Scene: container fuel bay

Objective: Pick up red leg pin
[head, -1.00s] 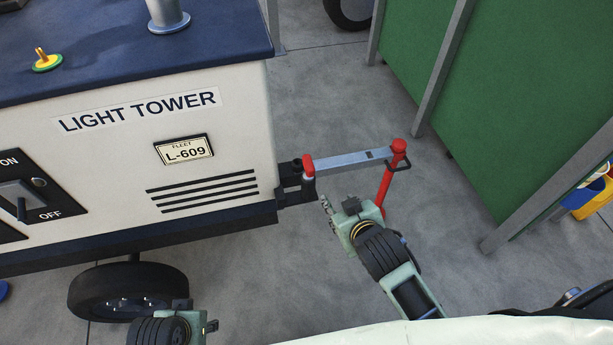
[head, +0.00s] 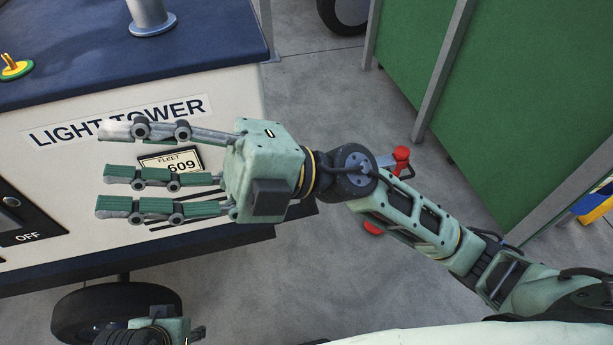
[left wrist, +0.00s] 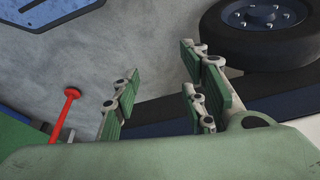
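The red leg pin is not seen in the head view; my right arm covers the bracket area at the trailer's corner. A red outrigger leg shows only its red top (head: 401,155) and part of its foot (head: 373,228) around my forearm. A red leg with a disc end (left wrist: 70,94) is also in the left wrist view. My right gripper (head: 110,164) is open and empty, its fingers spread and pointing left in front of the trailer's side panel. My left gripper (left wrist: 158,72) is open and empty in the left wrist view; its fingers are not visible in the head view.
The white light tower trailer (head: 70,195) fills the left, with a wheel (head: 115,312) under it. A green container (head: 500,90) with grey posts stands at the right. Bare concrete floor (head: 320,95) lies between them.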

